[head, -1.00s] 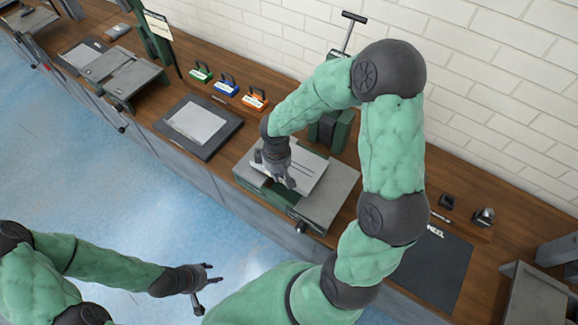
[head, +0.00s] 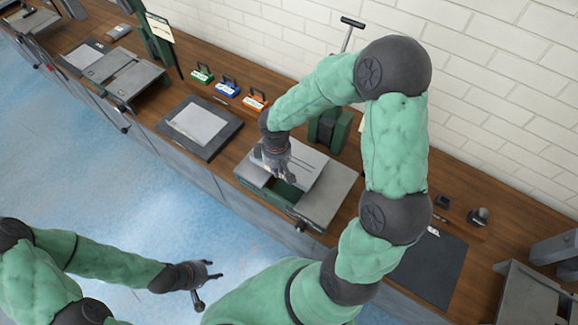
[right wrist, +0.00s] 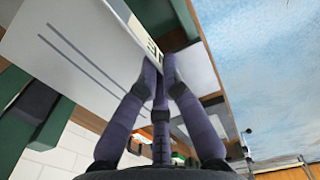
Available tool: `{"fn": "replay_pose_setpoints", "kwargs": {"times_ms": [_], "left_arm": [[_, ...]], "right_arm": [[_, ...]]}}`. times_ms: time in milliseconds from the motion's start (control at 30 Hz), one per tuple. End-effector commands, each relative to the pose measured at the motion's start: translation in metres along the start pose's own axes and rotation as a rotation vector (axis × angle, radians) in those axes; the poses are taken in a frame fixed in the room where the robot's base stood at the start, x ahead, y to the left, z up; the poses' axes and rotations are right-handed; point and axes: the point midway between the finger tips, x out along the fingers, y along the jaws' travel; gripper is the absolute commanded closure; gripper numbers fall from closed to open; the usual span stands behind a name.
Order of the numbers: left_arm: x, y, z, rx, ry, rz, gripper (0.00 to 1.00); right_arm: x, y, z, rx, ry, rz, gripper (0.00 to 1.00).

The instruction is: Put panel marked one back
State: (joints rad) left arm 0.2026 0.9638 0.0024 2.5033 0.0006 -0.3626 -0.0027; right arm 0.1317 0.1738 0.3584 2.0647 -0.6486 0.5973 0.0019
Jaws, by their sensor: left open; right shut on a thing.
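A pale grey panel with two dark parallel lines (head: 307,168) is in my right gripper (head: 278,172), over a green-and-grey bench machine (head: 325,205). In the right wrist view the panel (right wrist: 75,45) fills the upper left, and a pale label with dark marking shows by the fingertips. The number on it cannot be read. My right gripper (right wrist: 160,70) is shut on the panel's edge. A dark green opening (head: 287,190) shows in the machine in front of the panel. Whether the panel touches the machine is unclear. My left gripper (head: 212,277) is open and empty over the blue floor.
A dark mat with a grey sheet (head: 198,124) lies left of the machine. Green, blue and orange boxes (head: 228,88) stand behind it. A black mat (head: 430,265) lies to the right, near small items. A brick wall runs behind the wooden bench.

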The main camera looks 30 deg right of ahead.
Motion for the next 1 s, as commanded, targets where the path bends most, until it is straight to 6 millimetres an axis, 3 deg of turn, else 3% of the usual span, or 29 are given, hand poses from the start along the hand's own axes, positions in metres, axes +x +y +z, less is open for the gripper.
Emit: {"fn": "replay_pose_setpoints", "kwargs": {"times_ms": [700,1000], "left_arm": [[-0.027,0.01,0.001,0.0,0.0,0.0,0.53],[-0.027,0.01,0.001,0.0,0.0,0.0,0.53]], "right_arm": [[-0.038,0.0,-0.001,-0.001,0.002,0.001,1.0],[-0.038,0.0,-0.001,-0.001,0.001,0.001,1.0]]}}
